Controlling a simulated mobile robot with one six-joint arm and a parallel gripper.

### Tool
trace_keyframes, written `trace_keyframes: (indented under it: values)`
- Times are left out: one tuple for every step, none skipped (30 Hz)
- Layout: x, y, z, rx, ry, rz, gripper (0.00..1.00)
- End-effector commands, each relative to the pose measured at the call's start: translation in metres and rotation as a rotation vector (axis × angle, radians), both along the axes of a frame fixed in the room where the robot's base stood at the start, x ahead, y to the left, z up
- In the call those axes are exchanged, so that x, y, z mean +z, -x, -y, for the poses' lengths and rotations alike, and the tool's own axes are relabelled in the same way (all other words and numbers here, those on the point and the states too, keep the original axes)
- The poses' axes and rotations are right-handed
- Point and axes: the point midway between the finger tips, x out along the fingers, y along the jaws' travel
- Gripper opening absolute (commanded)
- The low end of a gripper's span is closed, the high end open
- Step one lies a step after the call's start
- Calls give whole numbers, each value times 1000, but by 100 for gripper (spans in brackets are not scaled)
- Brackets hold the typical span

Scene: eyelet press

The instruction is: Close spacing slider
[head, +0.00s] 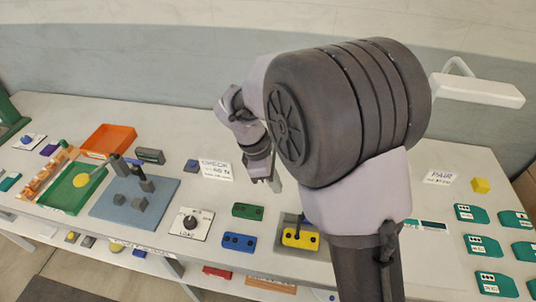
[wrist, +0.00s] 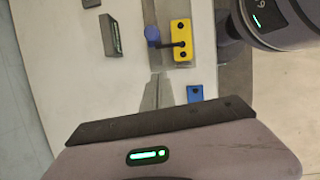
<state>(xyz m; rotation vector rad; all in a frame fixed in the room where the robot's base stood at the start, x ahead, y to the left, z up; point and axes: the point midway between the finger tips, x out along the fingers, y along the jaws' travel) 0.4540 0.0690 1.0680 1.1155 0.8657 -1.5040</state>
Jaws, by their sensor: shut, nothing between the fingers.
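No part is clearly labelled as the spacing slider. A yellow block with dark holes (head: 300,238) sits on a grey plate at the front centre of the bench, partly beside my arm. In the wrist view a yellow block (wrist: 181,52) has a black bar across it, with a blue round knob (wrist: 152,36) at its left. My gripper (head: 272,182) is above the bench, behind the yellow block in the head view. In the wrist view my gripper (wrist: 157,77) is shut and empty, below and apart from the yellow block. My arm hides part of the bench.
A green block (head: 248,211) and a blue block (head: 239,242) lie left of the yellow block. A dial plate (head: 190,224), blue-grey board (head: 130,207), green tray (head: 76,189) and orange tray (head: 108,141) are farther left. Several teal cards (head: 486,246) lie right.

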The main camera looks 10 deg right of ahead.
Motion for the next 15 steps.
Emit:
trace_keyframes:
  values:
    - [-6, -3, -2, 37, 13, -21, 0]
    - [-10, -4, -2, 52, 19, -27, 0]
    - [-14, -5, -1, 62, 22, -31, 0]
    - [-18, -5, 0, 64, 23, -33, 0]
    - [-23, -5, 2, 64, 23, -34, 0]
    - [-30, -4, 4, 63, 23, -34, 0]
    - [-36, -4, 6, 61, 22, -34, 0]
    - [-42, -3, 8, 61, 22, -34, 0]
    - [-51, -3, 11, 61, 22, -34, 0]
    - [-58, -2, 13, 59, 22, -34, 0]
    - [-64, -2, 15, 60, 21, -33, 0]
    - [-72, -1, 18, 59, 21, -33, 0]
    - [-79, -1, 21, 60, 21, -33, 0]
    - [-85, 0, 23, 58, 21, -34, 0]
    - [-93, 0, 26, 58, 21, -34, 0]
